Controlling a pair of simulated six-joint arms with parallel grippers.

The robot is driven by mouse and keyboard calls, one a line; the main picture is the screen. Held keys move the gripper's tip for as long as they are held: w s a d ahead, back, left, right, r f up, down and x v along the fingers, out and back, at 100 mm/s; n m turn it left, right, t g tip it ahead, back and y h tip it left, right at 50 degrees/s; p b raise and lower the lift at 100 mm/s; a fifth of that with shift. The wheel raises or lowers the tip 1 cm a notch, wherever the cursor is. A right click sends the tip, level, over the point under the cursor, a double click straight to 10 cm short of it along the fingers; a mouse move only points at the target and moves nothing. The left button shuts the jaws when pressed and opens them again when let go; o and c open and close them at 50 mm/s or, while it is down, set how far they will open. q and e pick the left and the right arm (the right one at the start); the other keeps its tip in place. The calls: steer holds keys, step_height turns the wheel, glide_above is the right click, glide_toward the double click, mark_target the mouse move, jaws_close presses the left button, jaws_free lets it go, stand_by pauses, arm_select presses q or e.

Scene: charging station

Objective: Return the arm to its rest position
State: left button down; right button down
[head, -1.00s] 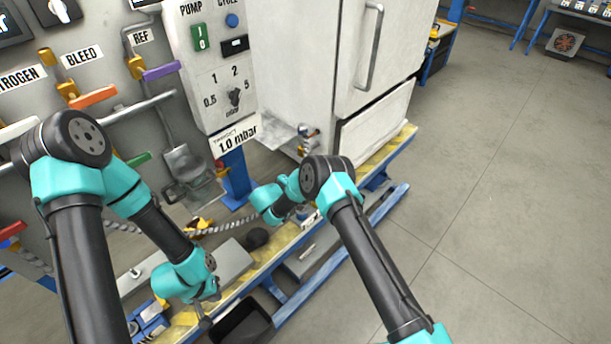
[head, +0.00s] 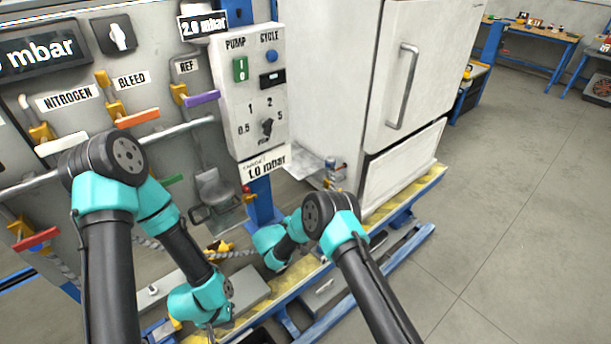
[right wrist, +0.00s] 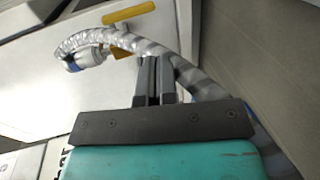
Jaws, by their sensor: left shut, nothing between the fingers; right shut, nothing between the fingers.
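My left arm reaches down in front of the panel. Its gripper (head: 212,332) points down near the bottom edge of the head view, shut and empty, over the bench edge. My right arm bends back toward the bench below the white cabinet. Its gripper is hidden in the head view behind its own links. In the right wrist view the right gripper (right wrist: 155,62) has its two dark fingers together with nothing between them. A grey braided hose (right wrist: 178,62) with a metal end fitting (right wrist: 85,60) curves past the fingertips; I cannot tell whether they touch.
A grey panel (head: 90,75) carries yellow valves with coloured levers. A pump control box (head: 262,90) has buttons, a knob and a "1.0 mbar" target label. The white cabinet (head: 350,60) stands behind the yellow-edged bench (head: 425,187). Open floor (head: 510,210) lies to the right.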

steer(key=s+d+f+m+g+y, duration=0.1)
steer(key=s+d+f+g+y, duration=0.1)
steer(key=s+g+y, duration=0.3)
steer(key=s+d+f+g+y, duration=0.2)
steer(key=s+d+g, duration=0.1)
steer(key=s, duration=0.4)
steer(key=s+d+f+m+g+y, duration=0.1)
steer(key=s+d+f+g+y, duration=0.2)
steer(key=s, duration=0.4)
steer(key=s+d+r+m+t+y, duration=0.1)
steer(key=s+d+r+m+y, duration=0.2)
steer(key=s+d, duration=0.4)
steer(key=s+d+r+m+t+y, duration=0.1)
steer(key=s+d+r+m+y, duration=0.2)
steer(key=s+d, duration=0.4)
steer(key=s+m, duration=0.1)
steer(key=s, duration=0.2)
steer(key=shift+s+d+r+m, duration=0.15)
steer(key=shift+s+m, duration=0.15)
